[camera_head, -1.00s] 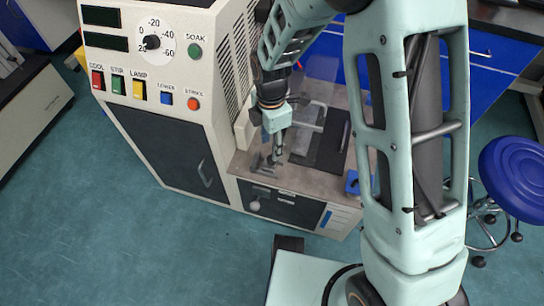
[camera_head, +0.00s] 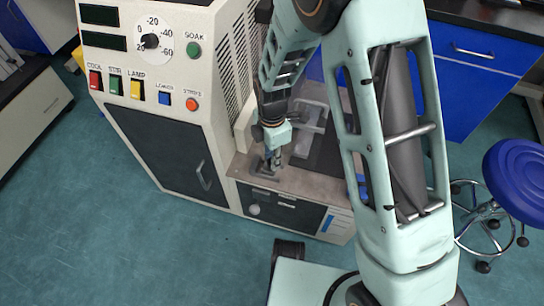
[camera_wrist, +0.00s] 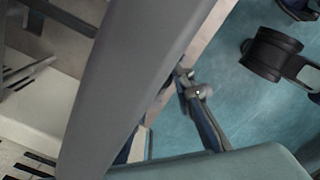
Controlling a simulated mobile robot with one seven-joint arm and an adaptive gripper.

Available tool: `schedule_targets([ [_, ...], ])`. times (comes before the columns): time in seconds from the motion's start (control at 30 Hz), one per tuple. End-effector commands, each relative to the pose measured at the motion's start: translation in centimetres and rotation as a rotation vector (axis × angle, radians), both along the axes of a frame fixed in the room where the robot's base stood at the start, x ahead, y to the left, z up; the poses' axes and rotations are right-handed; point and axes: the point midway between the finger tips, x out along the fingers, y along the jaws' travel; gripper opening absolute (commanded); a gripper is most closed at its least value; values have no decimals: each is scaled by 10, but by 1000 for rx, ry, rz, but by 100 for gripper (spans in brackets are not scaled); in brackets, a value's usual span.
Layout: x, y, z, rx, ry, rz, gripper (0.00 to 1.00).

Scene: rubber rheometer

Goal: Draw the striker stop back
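My gripper (camera_head: 271,162) points down at the front left of the machine's metal deck (camera_head: 318,185), with its fingers beside a small grey bracket-like part (camera_head: 258,168). I cannot tell whether that part is the striker stop, or whether the fingers touch it. In the wrist view one bluish finger with a silver tip (camera_wrist: 192,92) shows over the deck's edge and the floor. A wide grey bar crosses close to the lens and hides much of the deck. The finger gap is not clear.
The cream control cabinet (camera_head: 205,85) with coloured buttons stands left of the deck. Below the deck is a dark front panel with a round knob (camera_head: 254,209). A blue stool (camera_head: 520,180) stands at right.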

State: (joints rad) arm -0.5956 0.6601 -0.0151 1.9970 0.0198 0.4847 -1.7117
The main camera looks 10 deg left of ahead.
Motion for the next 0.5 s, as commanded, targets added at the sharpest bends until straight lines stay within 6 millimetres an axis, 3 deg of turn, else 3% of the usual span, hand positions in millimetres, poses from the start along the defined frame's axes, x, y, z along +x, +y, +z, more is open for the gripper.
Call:
schedule_targets([
  [0.1, 0, 0, 0, 0, 0, 0, 0],
  [0.5, 0, -5, 1, -1, 1, -2, 0],
])
